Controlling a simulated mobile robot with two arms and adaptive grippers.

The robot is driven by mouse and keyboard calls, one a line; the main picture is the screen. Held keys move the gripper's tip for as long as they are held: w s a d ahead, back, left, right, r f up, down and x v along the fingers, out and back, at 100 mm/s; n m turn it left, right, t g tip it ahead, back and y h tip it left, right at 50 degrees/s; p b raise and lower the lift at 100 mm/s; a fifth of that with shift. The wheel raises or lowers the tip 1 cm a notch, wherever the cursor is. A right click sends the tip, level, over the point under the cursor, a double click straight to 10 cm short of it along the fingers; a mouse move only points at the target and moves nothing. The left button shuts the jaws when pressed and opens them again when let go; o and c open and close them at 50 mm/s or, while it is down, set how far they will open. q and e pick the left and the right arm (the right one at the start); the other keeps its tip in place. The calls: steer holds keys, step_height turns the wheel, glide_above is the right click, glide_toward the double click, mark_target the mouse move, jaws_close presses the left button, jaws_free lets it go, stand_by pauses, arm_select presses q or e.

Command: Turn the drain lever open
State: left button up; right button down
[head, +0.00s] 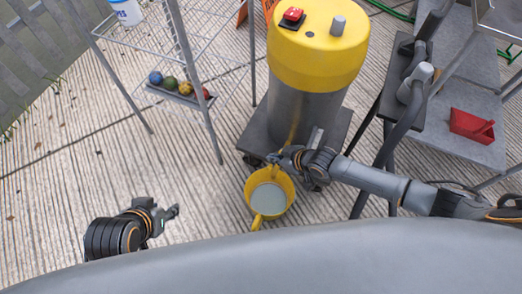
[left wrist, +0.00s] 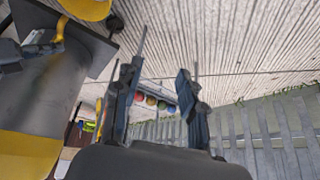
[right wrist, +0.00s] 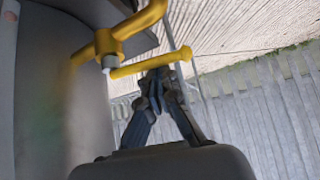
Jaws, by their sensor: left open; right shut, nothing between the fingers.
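The drain lever (right wrist: 150,65) is a yellow bar on the yellow drain pipe (right wrist: 138,20) of the grey tank (head: 300,100) with a yellow top. In the right wrist view the bar runs sideways from its pivot beside the tank. My right gripper (right wrist: 157,82) is shut and empty, its fingertips right at the bar; I cannot tell whether they touch it. In the head view the right gripper (head: 280,158) is low at the tank's front and hides the lever. My left gripper (head: 174,212) is open and empty, left of the tank; its fingers show in the left wrist view (left wrist: 162,75).
A yellow bucket (head: 249,190) stands on the slatted floor below my right gripper. A wire rack (head: 120,32) with several coloured balls stands at the left. A grey stand (head: 405,110) and a red dustpan-like object (head: 470,126) are at the right. Floor around my left gripper is clear.

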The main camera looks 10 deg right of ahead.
steer(key=shift+s+d+p, duration=0.25)
steer(key=shift+p, duration=0.05)
arm_select(q)
steer(key=shift+g, duration=0.9)
steer(key=s, duration=0.2)
steer(key=s+a, duration=0.1)
steer(key=s, duration=0.1)
steer(key=shift+a+f, duration=0.15)
arm_select(e)
steer(key=shift+d, duration=0.1)
arm_select(q)
steer(key=shift+w, duration=0.1)
arm_select(e)
steer(key=shift+s+d+f, duration=0.1)
steer(key=shift+s, duration=0.05)
arm_select(q)
steer(key=shift+p, duration=0.3)
